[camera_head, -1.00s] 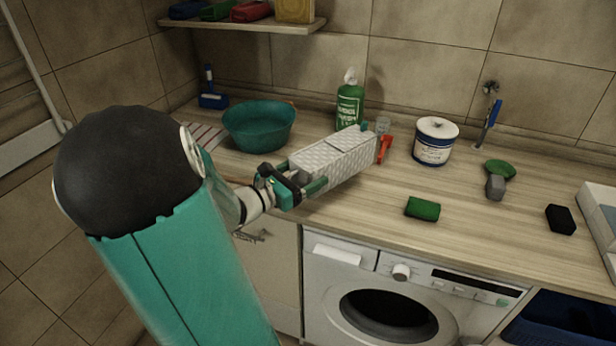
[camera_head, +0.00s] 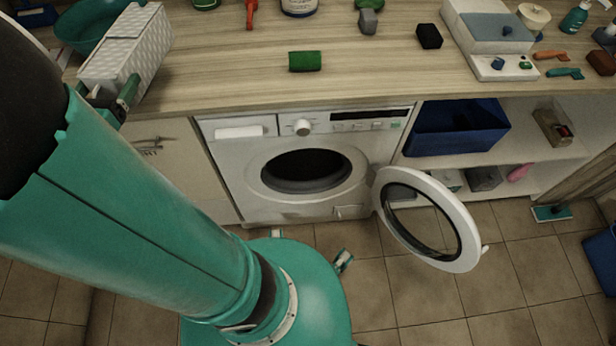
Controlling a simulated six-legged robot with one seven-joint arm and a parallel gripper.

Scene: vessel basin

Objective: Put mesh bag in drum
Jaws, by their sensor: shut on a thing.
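The mesh bag (camera_head: 128,48), a white, box-shaped thing with a textured surface, is at the upper left, above the left end of the counter. My gripper (camera_head: 108,94) is shut on its near end, and my arm partly hides the grip. The drum (camera_head: 306,170) is the dark round opening in the front of the white washing machine (camera_head: 238,165), under the counter and to the right of my gripper. Its round door (camera_head: 466,240) stands wide open to the right. The bag is outside the drum and higher than it.
The wooden counter (camera_head: 230,75) holds a green sponge (camera_head: 305,61), a black block (camera_head: 429,36) and a teal basin (camera_head: 90,28). A blue bin (camera_head: 458,127) sits on a shelf right of the machine. The open door juts over the tiled floor (camera_head: 350,275).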

